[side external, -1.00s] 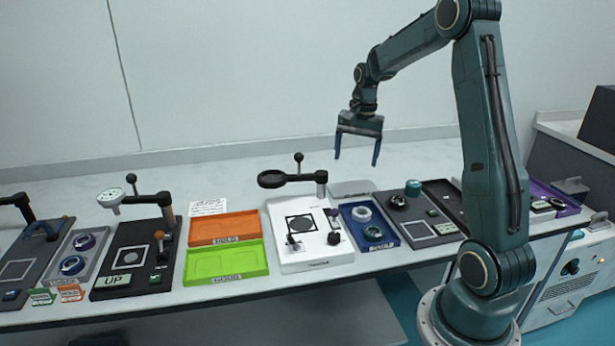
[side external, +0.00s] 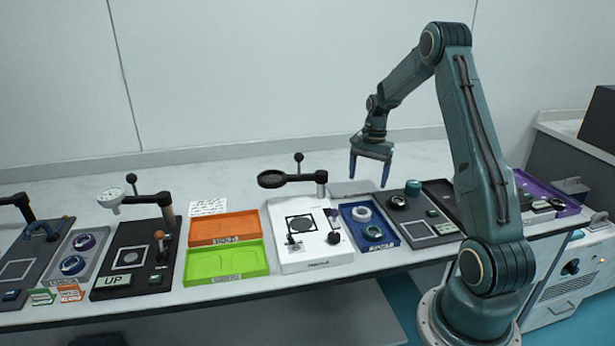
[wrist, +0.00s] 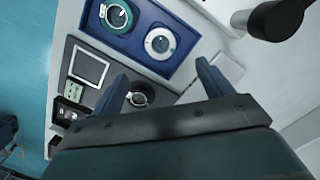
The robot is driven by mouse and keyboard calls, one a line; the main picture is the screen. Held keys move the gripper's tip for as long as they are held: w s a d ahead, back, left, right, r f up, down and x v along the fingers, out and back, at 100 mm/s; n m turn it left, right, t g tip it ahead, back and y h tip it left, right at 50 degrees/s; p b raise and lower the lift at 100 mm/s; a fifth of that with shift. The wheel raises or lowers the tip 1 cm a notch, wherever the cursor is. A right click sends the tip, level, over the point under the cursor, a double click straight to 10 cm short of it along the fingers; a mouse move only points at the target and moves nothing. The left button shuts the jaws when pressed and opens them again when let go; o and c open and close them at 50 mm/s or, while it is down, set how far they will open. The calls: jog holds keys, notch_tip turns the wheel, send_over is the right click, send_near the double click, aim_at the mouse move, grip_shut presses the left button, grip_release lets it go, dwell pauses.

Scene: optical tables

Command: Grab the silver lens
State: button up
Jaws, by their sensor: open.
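The silver lens (side external: 361,213), a pale ring, lies in the back part of a blue tray (side external: 393,243). It also shows in the wrist view (wrist: 160,43), at the top centre, just beyond the fingertips. A dark lens with a teal ring (side external: 373,232) lies in the same tray, in front of the silver one. My gripper (side external: 369,182) is open and empty. It points down, above the table and apart from the lens. In the wrist view its two fingers (wrist: 160,75) are spread, with the silver lens ahead of the gap between them.
A white station with a black magnifier arm (side external: 290,179) stands left of the blue tray. A dark grey station (side external: 420,236) with a black ring (side external: 397,202) and teal knob (side external: 413,187) stands right of it. Orange (side external: 222,227) and green trays (side external: 226,262) lie farther left.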

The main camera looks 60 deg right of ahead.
send_over(362, 212)
jog(key=d, duration=0.1)
jog(key=shift+f, duration=2.95)
jog(key=shift+f, duration=0.1)
jog(key=shift+w+a+f, duration=0.1)
jog(key=shift+a+f, duration=0.1)
jog(key=shift+f, duration=1.05)
jog(key=shift+a+f, duration=0.15)
jog(key=shift+f, duration=1.05)
jog(key=shift+c, duration=0.2)
jog(key=c, duration=1)
